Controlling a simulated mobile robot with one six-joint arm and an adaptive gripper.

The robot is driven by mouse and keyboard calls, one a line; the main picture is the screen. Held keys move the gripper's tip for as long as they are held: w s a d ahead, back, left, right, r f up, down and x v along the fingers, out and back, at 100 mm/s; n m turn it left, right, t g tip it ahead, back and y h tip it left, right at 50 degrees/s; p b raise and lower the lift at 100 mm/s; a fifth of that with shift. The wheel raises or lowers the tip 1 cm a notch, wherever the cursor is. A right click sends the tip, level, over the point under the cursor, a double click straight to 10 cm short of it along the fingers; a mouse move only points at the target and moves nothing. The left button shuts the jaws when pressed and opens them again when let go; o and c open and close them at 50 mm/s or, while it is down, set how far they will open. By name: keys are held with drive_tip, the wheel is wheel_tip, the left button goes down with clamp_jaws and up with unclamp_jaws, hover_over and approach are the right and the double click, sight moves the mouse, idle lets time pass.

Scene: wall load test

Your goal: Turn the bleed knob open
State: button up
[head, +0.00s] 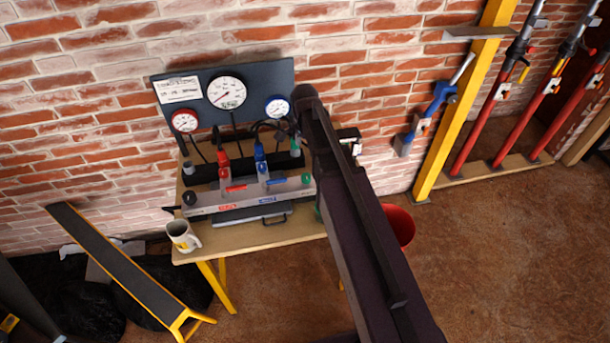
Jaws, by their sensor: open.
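A grey valve manifold (245,195) lies on the wooden bench in front of the gauge panel. A black round knob (189,198) sits at its left end and a green round knob (306,179) at its right end, close to my arm. I cannot tell which one is the bleed knob or how far it is turned. My dark arm crosses the picture and covers part of the bench's right side.
A dark panel with a large white gauge (227,92), a red gauge (185,121) and a blue gauge (277,107) stands against the brick wall. A mug (183,236) stands at the bench's front left corner. A red bucket (400,226) is on the right. Open floor lies at right.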

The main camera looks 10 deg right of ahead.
sight(306, 176)
drive_tip(key=shift+f, duration=0.2)
wheel_tip(306, 176, down, 13)
drive_tip(key=b, duration=1.3)
drive_tip(key=shift+s+f+b, duration=0.15)
drive_tip(key=shift+f+b, duration=0.05)
drive_tip(key=shift+b, duration=0.2)
drive_tip(key=shift+c, duration=0.3)
drive_tip(key=c, duration=1.1)
